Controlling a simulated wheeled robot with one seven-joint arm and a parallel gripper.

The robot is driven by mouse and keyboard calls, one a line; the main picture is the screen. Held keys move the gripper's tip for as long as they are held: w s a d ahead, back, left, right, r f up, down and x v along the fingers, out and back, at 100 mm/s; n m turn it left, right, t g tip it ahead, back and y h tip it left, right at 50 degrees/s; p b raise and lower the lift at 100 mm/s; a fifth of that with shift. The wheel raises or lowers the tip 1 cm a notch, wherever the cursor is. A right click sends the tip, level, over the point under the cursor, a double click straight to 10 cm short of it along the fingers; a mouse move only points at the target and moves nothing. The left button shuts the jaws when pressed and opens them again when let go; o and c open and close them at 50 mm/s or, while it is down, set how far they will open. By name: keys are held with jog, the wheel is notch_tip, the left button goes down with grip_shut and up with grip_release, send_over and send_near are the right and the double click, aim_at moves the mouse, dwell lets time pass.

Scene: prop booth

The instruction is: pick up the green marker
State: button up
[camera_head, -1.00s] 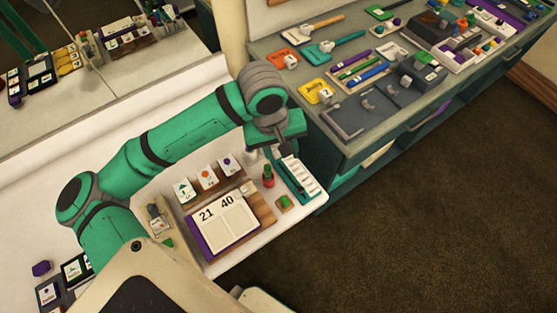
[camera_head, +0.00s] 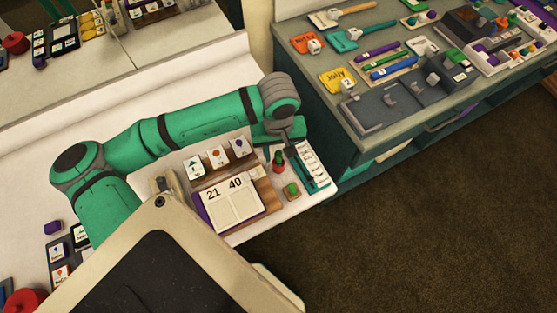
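The green marker (camera_head: 389,58) lies in a shallow tray (camera_head: 361,73) on the grey-topped counter at the upper right. A purple marker (camera_head: 376,52) lies on its far side and a blue marker (camera_head: 394,68) on its near side. My gripper (camera_head: 290,151) is over the right end of the white table, well left of and below the markers in the picture. It points down beside a teal rack of white labelled pieces (camera_head: 313,163). Its fingers are small and dark, so I cannot tell whether they are apart or whether they touch the rack.
A calendar board (camera_head: 233,205), a red bottle with a green cap (camera_head: 278,162) and a small green-topped block (camera_head: 292,190) stand near my gripper. On the counter (camera_head: 310,70), a yellow card (camera_head: 338,79) and grey boxes (camera_head: 385,103) lie near the marker tray. Open brown floor (camera_head: 450,220) is at the right.

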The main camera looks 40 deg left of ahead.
jog(key=shift+f, duration=1.15)
grip_shut()
jog(key=shift+r, duration=0.1)
